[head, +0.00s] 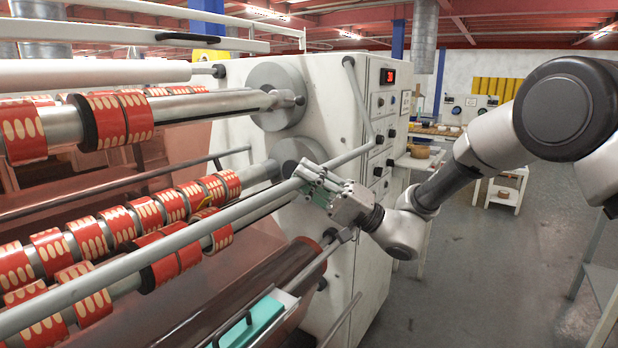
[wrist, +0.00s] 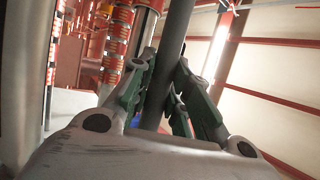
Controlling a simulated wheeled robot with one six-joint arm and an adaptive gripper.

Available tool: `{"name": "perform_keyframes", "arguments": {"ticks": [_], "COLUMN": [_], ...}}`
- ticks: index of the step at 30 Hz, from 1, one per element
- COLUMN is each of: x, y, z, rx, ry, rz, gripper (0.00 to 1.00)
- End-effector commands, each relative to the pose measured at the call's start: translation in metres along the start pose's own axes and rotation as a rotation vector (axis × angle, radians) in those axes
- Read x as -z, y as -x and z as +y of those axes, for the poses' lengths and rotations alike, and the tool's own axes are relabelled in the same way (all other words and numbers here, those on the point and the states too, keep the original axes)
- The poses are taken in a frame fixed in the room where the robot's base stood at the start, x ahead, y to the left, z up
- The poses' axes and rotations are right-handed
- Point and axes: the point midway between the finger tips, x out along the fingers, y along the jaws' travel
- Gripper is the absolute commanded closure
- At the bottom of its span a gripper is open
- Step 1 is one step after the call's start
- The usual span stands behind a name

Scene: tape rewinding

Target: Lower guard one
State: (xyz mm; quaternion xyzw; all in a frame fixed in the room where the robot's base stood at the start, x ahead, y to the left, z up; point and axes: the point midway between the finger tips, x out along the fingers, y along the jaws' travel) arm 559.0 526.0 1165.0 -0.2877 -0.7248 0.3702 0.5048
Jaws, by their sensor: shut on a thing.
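Guard one seems to be the long grey bar (head: 134,268) that runs diagonally across the front of the machine in the head view. Its bent end rises along the white side panel to a pivot near the top. My gripper (head: 318,182) is at the bar's right part, near the bend. In the wrist view the bar (wrist: 172,60) passes between the green-padded fingers of my gripper (wrist: 165,95), which are closed around it. The fingers hide a short piece of the bar.
Shafts with red-and-cream tape rolls (head: 120,222) lie behind the bar. The white machine side panel (head: 335,110) with buttons and a red display (head: 387,76) stands close behind my gripper. A teal-topped part (head: 255,318) sits below. Grey floor (head: 480,285) is open at the right.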

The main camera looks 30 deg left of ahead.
Motion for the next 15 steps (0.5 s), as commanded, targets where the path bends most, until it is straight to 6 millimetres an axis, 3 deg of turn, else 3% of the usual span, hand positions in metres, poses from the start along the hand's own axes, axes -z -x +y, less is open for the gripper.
{"name": "perform_keyframes", "arguments": {"ticks": [3, 4, 7, 15], "x": [0.0012, 0.0012, 0.0013, 0.0008], "y": [-0.0014, -0.0014, -0.0013, -0.0008], "z": [0.0023, 0.0024, 0.0023, 0.0012], "rx": [-0.006, -0.006, -0.006, -0.004], "ry": [0.000, 0.000, 0.000, 0.000], "rz": [0.006, 0.006, 0.006, 0.004], "gripper": [1.00, 0.80, 0.62, 0.59]}}
